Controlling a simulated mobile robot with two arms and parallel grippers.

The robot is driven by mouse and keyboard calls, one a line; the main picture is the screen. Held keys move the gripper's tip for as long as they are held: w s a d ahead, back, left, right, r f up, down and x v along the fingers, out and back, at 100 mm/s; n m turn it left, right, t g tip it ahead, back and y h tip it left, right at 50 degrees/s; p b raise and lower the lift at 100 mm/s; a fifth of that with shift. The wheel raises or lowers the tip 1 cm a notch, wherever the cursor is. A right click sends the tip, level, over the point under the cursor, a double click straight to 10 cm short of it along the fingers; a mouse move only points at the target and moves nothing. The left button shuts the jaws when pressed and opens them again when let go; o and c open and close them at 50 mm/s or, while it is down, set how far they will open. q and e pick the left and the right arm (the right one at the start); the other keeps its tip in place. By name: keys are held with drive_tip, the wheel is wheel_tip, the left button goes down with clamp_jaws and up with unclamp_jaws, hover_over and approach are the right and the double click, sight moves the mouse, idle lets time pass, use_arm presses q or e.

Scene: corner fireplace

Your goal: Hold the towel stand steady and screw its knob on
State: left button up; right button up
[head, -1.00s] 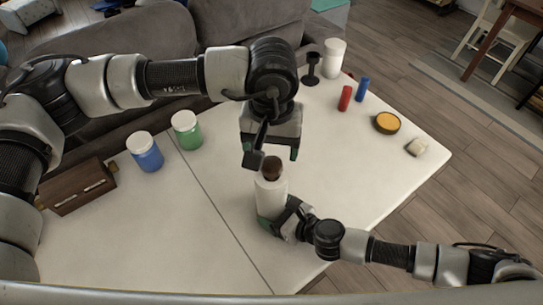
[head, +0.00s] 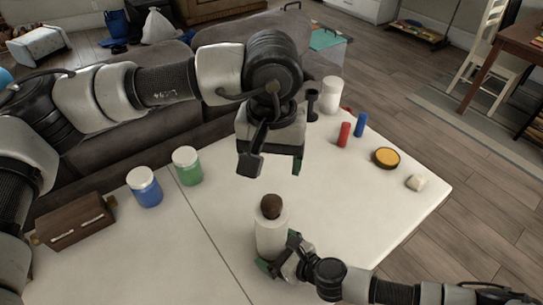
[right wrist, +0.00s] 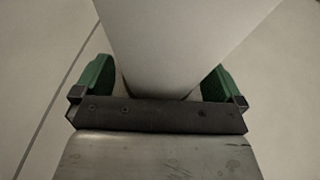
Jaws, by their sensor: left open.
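The towel stand (head: 270,236) is a white upright roll near the front middle of the table. Its brown round knob (head: 271,206) sits on top of the stand; whether it is threaded down cannot be told. My left gripper (head: 272,168) is open and empty, pointing down above the knob, with a clear gap between. My right gripper (head: 272,264) is low at the stand's base. In the right wrist view, its green fingers (right wrist: 160,85) lie on both sides of the white roll (right wrist: 165,45) and appear to press against it.
A wooden box (head: 75,217), a blue jar (head: 145,188) and a green jar (head: 187,167) stand at left. A black stand (head: 312,103), white cylinder (head: 331,95), red cylinder (head: 343,134), blue cylinder (head: 361,125), orange-topped dish (head: 386,158) and pale block (head: 415,183) are at right.

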drive_tip(key=v, duration=1.1)
drive_tip(key=shift+f, duration=0.1)
